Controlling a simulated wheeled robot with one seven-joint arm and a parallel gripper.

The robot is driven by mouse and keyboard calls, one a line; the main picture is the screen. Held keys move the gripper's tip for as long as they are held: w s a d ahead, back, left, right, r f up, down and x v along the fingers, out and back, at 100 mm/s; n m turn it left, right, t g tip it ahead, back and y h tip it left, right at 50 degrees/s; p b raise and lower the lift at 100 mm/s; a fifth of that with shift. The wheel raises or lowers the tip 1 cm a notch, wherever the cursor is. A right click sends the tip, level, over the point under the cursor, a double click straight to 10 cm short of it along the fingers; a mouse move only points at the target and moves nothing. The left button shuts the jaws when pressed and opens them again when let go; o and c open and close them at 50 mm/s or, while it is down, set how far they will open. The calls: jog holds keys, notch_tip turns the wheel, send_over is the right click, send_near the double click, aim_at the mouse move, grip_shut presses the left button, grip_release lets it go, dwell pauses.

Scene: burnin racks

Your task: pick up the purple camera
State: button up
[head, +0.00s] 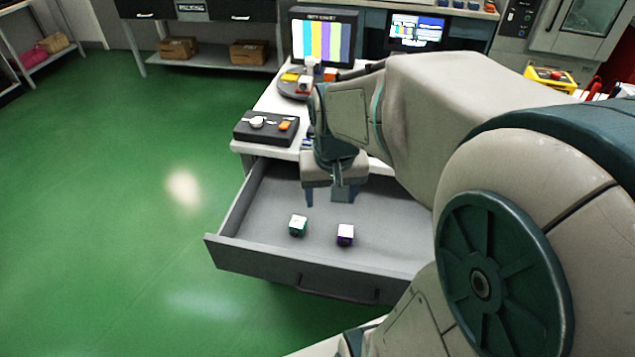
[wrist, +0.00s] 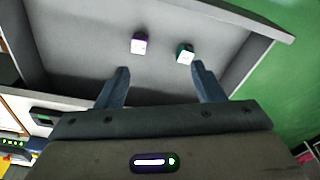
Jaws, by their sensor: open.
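The purple camera (head: 345,235) is a small cube with a white top and purple sides. It sits on the floor of an open grey drawer (head: 240,257). It also shows in the wrist view (wrist: 139,43), beyond the left fingertip. A similar green camera (head: 298,225) lies to its left in the head view, and to its right in the wrist view (wrist: 185,54). My gripper (head: 331,200) is open and empty, pointing down over the drawer towards its back. In the wrist view, my gripper (wrist: 161,68) has both cameras ahead of its fingertips, touching neither.
The drawer walls surround the two cameras, with bare drawer floor around them. Above the drawer is a white bench with a dark tray (head: 247,133) of small parts and a colour-bar monitor (head: 323,40). Green floor is free at left.

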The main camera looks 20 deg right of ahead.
jog(key=w+d+f+m+g+b, duration=0.25)
jog(key=w+d+f+b, duration=0.35)
jog(key=f, duration=0.5)
send_over(346, 232)
jog(key=shift+m+t, duration=0.35)
jog(key=shift+t, duration=0.1)
jog(key=f, duration=0.7)
jog(key=shift+s+a+f, duration=0.15)
jog(key=shift+s+f, duration=0.05)
jog(key=shift+s, duration=0.1)
jog(key=shift+w+f+b, duration=0.2)
jog(key=shift+f+b, duration=0.2)
jog(key=shift+f, duration=1.05)
jog(key=shift+w+f+b, duration=0.2)
jog(key=shift+f+b, duration=0.15)
jog(key=shift+f, duration=1.1)
jog(key=c, duration=1.1)
